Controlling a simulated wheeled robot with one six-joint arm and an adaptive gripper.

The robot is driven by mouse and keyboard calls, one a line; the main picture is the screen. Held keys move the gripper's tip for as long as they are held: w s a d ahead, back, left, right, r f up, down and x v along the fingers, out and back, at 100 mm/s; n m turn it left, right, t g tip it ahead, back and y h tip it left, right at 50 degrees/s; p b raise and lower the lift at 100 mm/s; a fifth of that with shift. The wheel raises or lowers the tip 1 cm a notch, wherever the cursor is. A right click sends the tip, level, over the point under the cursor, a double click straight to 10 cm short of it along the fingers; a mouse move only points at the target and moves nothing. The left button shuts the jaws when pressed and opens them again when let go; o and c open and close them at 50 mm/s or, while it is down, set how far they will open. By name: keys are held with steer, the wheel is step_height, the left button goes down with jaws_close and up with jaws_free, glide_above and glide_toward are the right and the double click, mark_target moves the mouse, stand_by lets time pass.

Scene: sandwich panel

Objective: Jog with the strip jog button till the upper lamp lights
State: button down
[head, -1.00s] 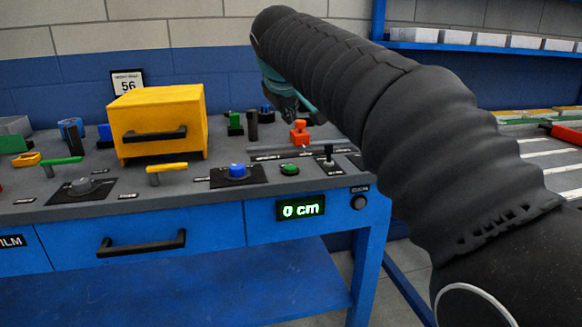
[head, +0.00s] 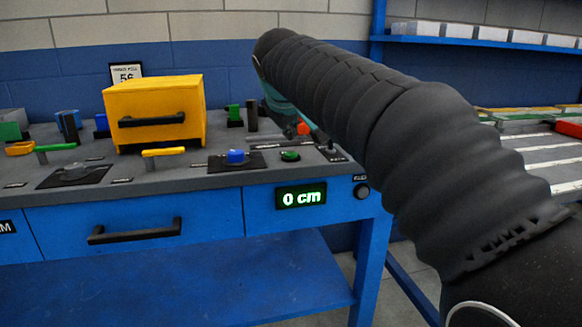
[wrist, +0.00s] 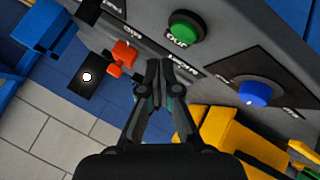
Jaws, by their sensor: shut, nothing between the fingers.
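A round green button (head: 290,156) sits on the sloped desk top, to the right of a blue knob (head: 236,157). In the wrist view the green button (wrist: 186,27) has a label beside it that seems to read "JOG". The display (head: 301,197) on the desk front reads "0 cm". My gripper (wrist: 158,80) is shut and empty, apart from the green button in the wrist view. In the head view my arm partly hides it. I cannot make out a lit upper lamp; a white dot (wrist: 87,77) on a dark plate is unclear.
A small orange-red part (wrist: 122,57) is close to my fingertips. A yellow box (head: 155,112) with a black handle stands on the desk to the left. A yellow-handled lever (head: 163,152) is in front of it. A dark knob (head: 361,191) is right of the display.

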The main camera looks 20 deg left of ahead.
mark_target(291, 156)
steer(key=shift+f+b, duration=0.35)
steer(key=shift+f, duration=0.5)
steer(key=shift+f, duration=0.1)
stand_by(0.7)
steer(key=shift+f, duration=0.35)
